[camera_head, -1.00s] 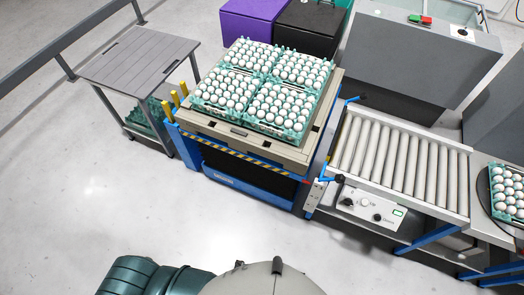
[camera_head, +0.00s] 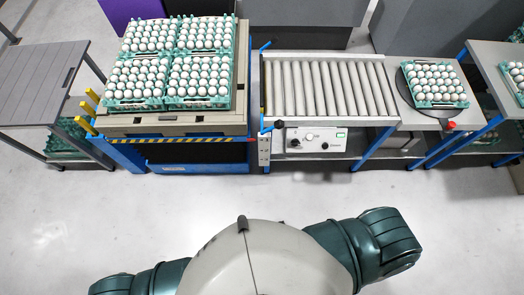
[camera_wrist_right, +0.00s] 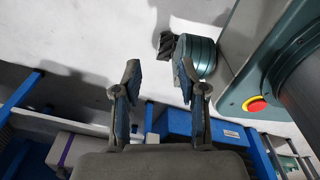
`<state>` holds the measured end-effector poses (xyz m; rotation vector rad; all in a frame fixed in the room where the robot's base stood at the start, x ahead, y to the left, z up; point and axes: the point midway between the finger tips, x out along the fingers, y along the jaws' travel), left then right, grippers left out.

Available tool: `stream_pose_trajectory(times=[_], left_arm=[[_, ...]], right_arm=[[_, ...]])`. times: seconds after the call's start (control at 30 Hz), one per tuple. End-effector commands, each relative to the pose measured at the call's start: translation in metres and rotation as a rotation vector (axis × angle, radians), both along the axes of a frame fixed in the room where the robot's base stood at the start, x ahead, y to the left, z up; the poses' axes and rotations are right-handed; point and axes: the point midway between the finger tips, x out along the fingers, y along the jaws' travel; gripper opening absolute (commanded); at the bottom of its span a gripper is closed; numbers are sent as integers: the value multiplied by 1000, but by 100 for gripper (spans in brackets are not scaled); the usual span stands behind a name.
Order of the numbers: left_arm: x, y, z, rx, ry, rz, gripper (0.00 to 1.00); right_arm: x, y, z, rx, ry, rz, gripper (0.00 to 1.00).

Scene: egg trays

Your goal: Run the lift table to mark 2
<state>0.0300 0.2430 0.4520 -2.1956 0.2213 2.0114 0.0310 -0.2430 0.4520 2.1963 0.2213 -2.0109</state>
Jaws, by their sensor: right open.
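The lift table (camera_head: 122,156) has a blue frame and a yellow-black striped edge, and stands left of centre in the head view. It bears a tan pallet (camera_head: 190,128) with stacked teal trays of white eggs (camera_head: 168,103). A white control panel (camera_head: 309,139) with dark knobs and a small green display sits under the roller conveyor, right of the lift table. Its markings are too small to read. My right gripper (camera_wrist_right: 158,86) shows in the right wrist view, open, with nothing between its fingers. Neither gripper shows in the head view.
The roller conveyor (camera_head: 385,119) joins the lift table to a turntable (camera_head: 405,95) bearing an egg tray (camera_head: 434,100). Yellow posts (camera_head: 88,110) stand at the lift table's left. A grey slatted table (camera_head: 35,85) is at far left. The floor (camera_head: 200,205) before me is clear.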

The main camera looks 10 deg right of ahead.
Motion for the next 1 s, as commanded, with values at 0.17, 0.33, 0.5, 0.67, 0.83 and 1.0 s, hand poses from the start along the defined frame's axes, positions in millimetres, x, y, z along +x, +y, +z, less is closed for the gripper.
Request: stream_pose_trajectory(times=[0.17,0.33,0.5,0.67,0.83,1.0], left_arm=[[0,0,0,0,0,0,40],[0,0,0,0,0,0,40],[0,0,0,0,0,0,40],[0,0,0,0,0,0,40],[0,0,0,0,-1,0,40],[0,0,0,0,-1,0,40]], right_arm=[[0,0,0,0,0,0,42],[0,0,0,0,0,0,42],[0,0,0,0,0,0,29],[0,0,0,0,0,0,0],[0,0,0,0,0,0,0],[0,0,0,0,0,0,0]])
